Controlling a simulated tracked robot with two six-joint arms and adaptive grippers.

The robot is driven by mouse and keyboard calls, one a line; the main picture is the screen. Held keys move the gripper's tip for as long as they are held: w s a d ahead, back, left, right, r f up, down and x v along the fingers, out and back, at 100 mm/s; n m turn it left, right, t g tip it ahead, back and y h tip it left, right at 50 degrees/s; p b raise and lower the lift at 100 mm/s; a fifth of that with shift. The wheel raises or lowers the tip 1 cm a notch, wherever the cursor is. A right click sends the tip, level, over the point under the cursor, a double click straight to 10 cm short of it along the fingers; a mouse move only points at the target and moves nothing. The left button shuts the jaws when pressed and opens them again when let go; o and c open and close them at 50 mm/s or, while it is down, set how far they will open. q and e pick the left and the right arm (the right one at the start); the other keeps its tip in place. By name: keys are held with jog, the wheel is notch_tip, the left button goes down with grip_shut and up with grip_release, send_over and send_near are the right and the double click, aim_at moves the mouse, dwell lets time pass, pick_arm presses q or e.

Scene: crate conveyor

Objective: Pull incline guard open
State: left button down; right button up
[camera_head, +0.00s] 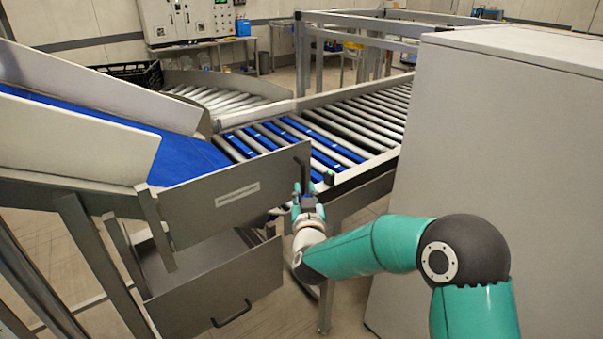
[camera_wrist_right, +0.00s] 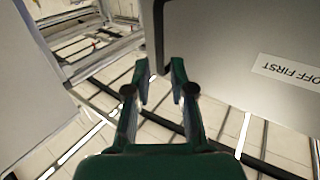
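A grey flat panel with a white label strip (camera_head: 215,215), which appears to be the incline guard, stands beside the lower end of the blue incline belt (camera_head: 185,160). A dark upright bar (camera_head: 303,165) is at its right edge. My right gripper (camera_head: 307,195) is at that right edge. In the right wrist view the fingers (camera_wrist_right: 160,66) are apart, with the edge of the labelled panel (camera_wrist_right: 225,85) just beyond and between the tips. I cannot tell whether they touch it. My left gripper is not in view.
A lower grey panel (camera_head: 190,295) with a black handle (camera_head: 232,314) hangs below. A roller conveyor (camera_head: 330,135) runs behind. A large grey cabinet (camera_head: 490,130) stands close on the right. Floor shows between it and the panels.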

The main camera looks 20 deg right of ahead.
aim_at(303, 179)
jog(key=p+x, duration=0.1)
jog(key=x, duration=0.5)
jog(key=shift+w, duration=0.3)
grip_shut()
